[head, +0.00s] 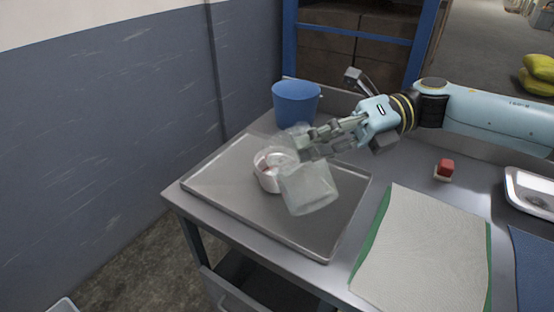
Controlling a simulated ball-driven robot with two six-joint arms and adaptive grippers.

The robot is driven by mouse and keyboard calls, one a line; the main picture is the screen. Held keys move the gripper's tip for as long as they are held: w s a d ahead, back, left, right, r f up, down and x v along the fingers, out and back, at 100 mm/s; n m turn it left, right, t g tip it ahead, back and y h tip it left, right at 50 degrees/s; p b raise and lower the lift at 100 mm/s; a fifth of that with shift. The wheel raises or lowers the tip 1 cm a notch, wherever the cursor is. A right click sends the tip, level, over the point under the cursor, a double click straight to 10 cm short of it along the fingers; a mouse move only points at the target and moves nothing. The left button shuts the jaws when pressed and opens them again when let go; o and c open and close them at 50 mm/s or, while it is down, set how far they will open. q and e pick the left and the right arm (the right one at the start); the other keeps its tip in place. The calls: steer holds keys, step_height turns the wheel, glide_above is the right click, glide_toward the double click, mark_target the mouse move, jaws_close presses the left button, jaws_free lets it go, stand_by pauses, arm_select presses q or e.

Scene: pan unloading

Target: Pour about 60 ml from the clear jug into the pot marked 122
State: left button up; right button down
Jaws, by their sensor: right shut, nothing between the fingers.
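The clear jug (308,190) is over the metal tray, tilted, with its upper part beside the white pot. The white pot (265,177) stands on the tray; it has something reddish on it or in it, and I cannot read a mark. The jug overlaps the pot's right side in the head view. My right gripper (304,146) reaches in from the right; its fingers are shut with nothing between them, at the jug's upper part. I cannot tell whether they touch the jug. No liquid stream or level is clear. My left gripper is not in view.
The grey metal tray (222,183) lies on the steel table. A blue bucket (296,104) stands behind it. To the right are a grey cloth (425,250) on a green one, a red block (446,166) and a metal dish (532,198). A wall stands at the left.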

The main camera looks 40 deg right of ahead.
mark_target(318, 188)
steer(key=shift+w+r, duration=0.15)
stand_by(0.5)
steer(key=f, duration=0.1)
steer(key=s+f+n+b, duration=0.1)
steer(key=s+f+n, duration=0.1)
steer(key=shift+s+a+f+t+b, duration=0.1)
steer(key=shift+s+a+t+b, duration=0.1)
steer(key=shift+a+t+b, duration=0.1)
steer(key=shift+s+a+n, duration=0.1)
steer(key=shift+s+n, duration=0.3)
steer(key=shift+n, duration=0.2)
steer(key=shift+s+a+f+n, duration=0.1)
steer(key=shift+s+f+n, duration=0.25)
steer(key=shift+f+n, duration=0.25)
steer(key=shift+f+b, duration=0.15)
steer(key=shift+b, duration=0.15)
stand_by(0.4)
